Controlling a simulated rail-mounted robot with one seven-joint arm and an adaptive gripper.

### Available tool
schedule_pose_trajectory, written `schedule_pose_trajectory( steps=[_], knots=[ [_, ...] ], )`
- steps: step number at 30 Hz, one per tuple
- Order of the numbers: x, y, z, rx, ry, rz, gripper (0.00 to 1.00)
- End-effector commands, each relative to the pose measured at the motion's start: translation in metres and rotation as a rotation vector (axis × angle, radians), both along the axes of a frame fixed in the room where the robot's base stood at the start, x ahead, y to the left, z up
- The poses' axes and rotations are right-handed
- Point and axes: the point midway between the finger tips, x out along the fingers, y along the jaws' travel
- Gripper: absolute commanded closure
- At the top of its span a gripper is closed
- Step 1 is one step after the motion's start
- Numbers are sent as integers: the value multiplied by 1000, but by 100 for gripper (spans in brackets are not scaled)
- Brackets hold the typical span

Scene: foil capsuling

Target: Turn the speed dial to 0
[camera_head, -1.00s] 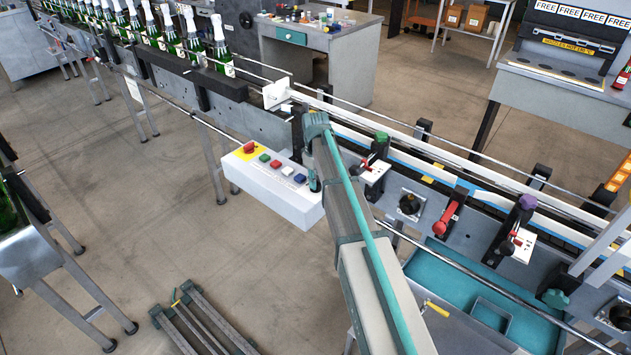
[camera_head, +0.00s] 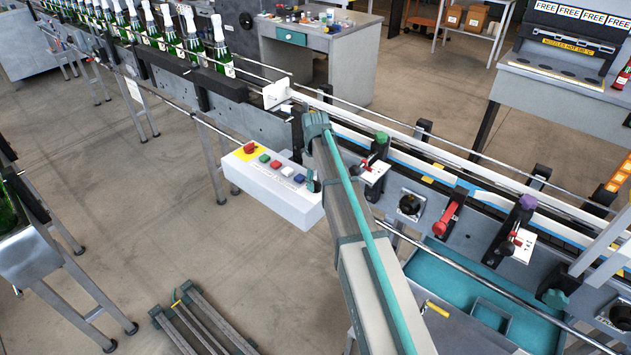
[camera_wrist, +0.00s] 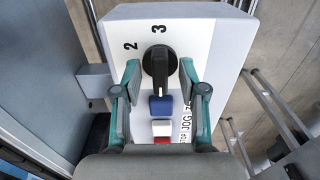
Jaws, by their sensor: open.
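The speed dial (camera_wrist: 158,62) is a black knob on the white control box, seen from above in the wrist view. Its bar lies roughly along the picture's vertical, with the upper end near the printed 3; a 2 is printed to its left. No 0 is readable. My gripper (camera_wrist: 159,74) is open, with one teal-tipped finger on each side of the knob and small gaps visible. In the head view, the control box (camera_head: 262,192) is at the conveyor's front side. My gripper (camera_head: 312,181) is at its right end and the dial is hidden there.
A red emergency button (camera_head: 250,148) on yellow and several coloured buttons share the box top. A blue button (camera_wrist: 161,106) lies just below the dial in the wrist view. The conveyor rail (camera_head: 400,148) runs close behind; open floor (camera_head: 150,210) lies to the left.

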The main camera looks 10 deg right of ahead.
Motion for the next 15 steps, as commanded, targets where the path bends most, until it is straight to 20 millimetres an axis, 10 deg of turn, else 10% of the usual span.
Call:
schedule_pose_trajectory(
  steps=[15],
  knots=[
    [1,0,78,0,-3,0,58]
  ],
)
